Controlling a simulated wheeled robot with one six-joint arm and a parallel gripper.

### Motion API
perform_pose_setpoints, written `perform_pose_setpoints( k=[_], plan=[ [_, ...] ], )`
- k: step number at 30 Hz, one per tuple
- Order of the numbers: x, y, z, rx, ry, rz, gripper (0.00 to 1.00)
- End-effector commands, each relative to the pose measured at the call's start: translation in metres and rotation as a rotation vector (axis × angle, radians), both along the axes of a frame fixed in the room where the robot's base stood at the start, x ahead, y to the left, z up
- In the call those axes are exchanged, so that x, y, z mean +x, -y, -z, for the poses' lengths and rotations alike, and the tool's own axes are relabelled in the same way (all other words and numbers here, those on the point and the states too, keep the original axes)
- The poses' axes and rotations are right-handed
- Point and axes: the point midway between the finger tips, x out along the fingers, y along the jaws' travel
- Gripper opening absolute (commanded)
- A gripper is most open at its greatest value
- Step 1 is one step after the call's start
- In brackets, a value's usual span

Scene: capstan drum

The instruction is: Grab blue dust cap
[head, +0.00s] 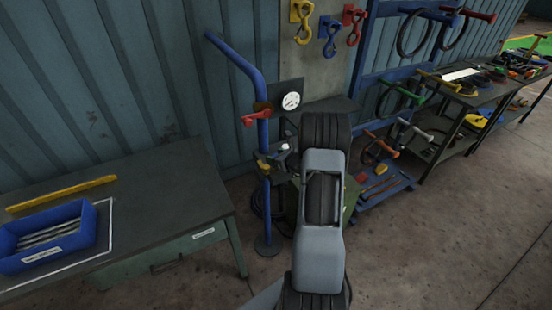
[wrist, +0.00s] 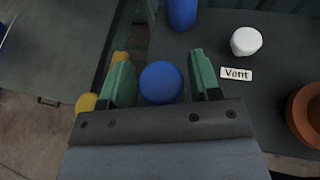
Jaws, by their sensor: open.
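In the wrist view, the blue dust cap (wrist: 161,83) is a round, smooth blue piece seen from above. It sits between the two green fingers of my gripper (wrist: 160,64). The gripper is open, with a narrow gap showing on each side of the cap. The cap's underside and what it rests on are hidden by the gripper body. In the head view my arm hides the gripper and the blue cap.
In the wrist view, a white cap (wrist: 245,41) stands beside a "Vent" label (wrist: 236,73). A blue cylinder (wrist: 182,14) is ahead and an orange-brown round part (wrist: 306,115) is at right. In the head view, a blue pipe (head: 264,170) rises left of my arm.

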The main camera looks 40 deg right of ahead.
Motion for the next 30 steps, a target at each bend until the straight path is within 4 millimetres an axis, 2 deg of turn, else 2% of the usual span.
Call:
perform_pose_setpoints(
  k=[4, 13, 24, 30],
  plan=[
    [0.0122, -0.0018, 0.0042, -0.001, 0.0, -0.001, 0.57],
    [0.0144, -0.0019, 0.0064, 0.0, 0.0, 0.0, 0.57],
    [0.0143, -0.002, 0.0061, -0.001, 0.0, 0.0, 0.23],
    [0.0144, -0.002, 0.0058, -0.001, 0.0, 0.0, 0.22]
  ],
)
